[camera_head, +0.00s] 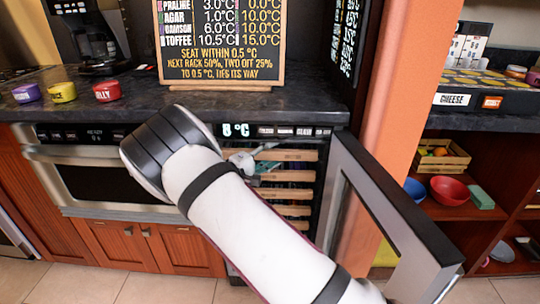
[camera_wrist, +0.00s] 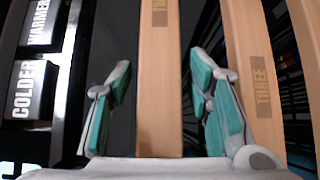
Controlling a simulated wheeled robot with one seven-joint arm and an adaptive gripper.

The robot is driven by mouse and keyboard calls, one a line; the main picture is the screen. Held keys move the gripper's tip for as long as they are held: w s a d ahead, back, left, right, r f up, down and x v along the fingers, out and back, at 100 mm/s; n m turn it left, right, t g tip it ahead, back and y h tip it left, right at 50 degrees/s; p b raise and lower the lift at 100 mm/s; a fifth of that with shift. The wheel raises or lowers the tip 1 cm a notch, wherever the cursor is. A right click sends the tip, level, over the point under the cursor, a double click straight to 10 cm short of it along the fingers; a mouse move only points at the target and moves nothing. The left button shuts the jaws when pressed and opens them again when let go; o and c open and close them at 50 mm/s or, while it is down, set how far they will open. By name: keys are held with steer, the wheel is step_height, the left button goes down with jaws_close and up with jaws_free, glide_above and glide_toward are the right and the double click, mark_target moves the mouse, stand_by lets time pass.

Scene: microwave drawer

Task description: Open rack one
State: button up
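The cooler with wooden rack fronts (camera_head: 290,176) stands open below the counter in the head view. My gripper (camera_head: 250,160) is at its upper racks, partly hidden by my arm. In the wrist view my gripper (camera_wrist: 160,70) is open, with teal-padded fingers on either side of one wooden rack front (camera_wrist: 160,110). Gaps show between that front and both fingers. Its label is cut off at the top edge, so I cannot read its number. The neighbouring rack front (camera_wrist: 255,80) on the right is marked THREE.
The cooler door (camera_head: 385,205) stands open at the right, close to my arm. The control panel (camera_wrist: 35,80) with WARMER and COLDER buttons lies beside the racks. A chalkboard (camera_head: 220,45) stands on the counter. An oven (camera_head: 110,180) is at the left.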

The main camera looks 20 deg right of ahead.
jaws_close()
steer(key=shift+s, duration=0.1)
steer(key=s+a+p, duration=0.3)
steer(key=s, duration=0.7)
steer(key=s+a+p, duration=0.3)
steer(key=s, duration=0.8)
steer(key=s+a+p, duration=0.4)
steer(key=s, duration=0.6)
steer(key=shift+s, duration=0.2)
steer(key=shift+a, duration=0.1)
steer(key=shift+o, duration=1.4)
jaws_free()
steer(key=v, duration=1.2)
